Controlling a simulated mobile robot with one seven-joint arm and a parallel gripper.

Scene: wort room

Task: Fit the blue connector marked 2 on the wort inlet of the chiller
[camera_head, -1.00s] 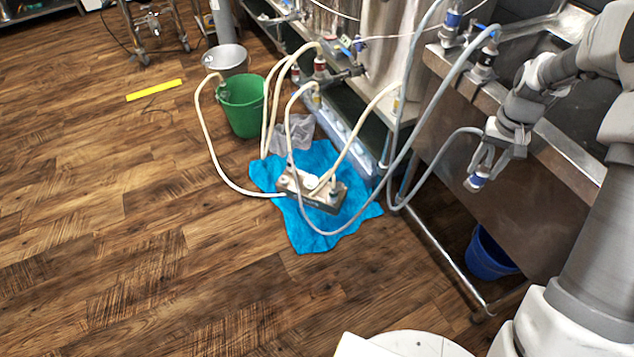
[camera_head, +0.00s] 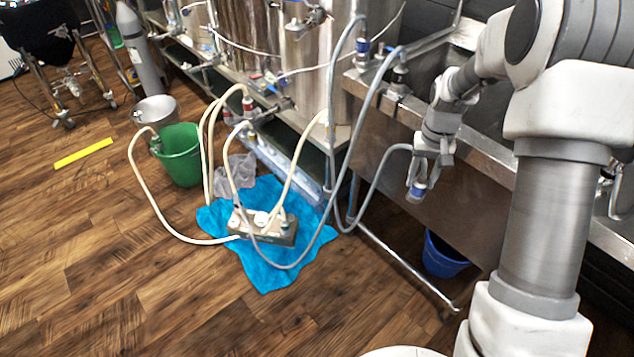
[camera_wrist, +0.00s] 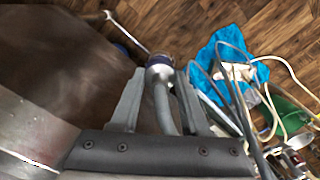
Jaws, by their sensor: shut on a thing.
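My gripper (camera_head: 417,182) is shut on a hose connector with a blue band (camera_head: 418,192), held in the air in front of the steel sink stand. The wrist view shows the connector (camera_wrist: 160,66) between the two fingers, with its grey hose running back between them. Its number cannot be read. The chiller (camera_head: 268,228), a small grey block with several ports, lies on a blue cloth (camera_head: 265,277) on the floor, left of and below my gripper. Pale hoses and a grey hose run to it. The connector is well apart from the chiller. Port markings are too small to read.
A green bucket (camera_head: 180,157) and a metal pail (camera_head: 155,109) stand left of the cloth. A blue bucket (camera_head: 442,257) is under the sink. Looping grey hoses (camera_head: 331,130) hang between chiller and gripper. A stand rail (camera_head: 405,265) runs low along the floor. Floor at front left is clear.

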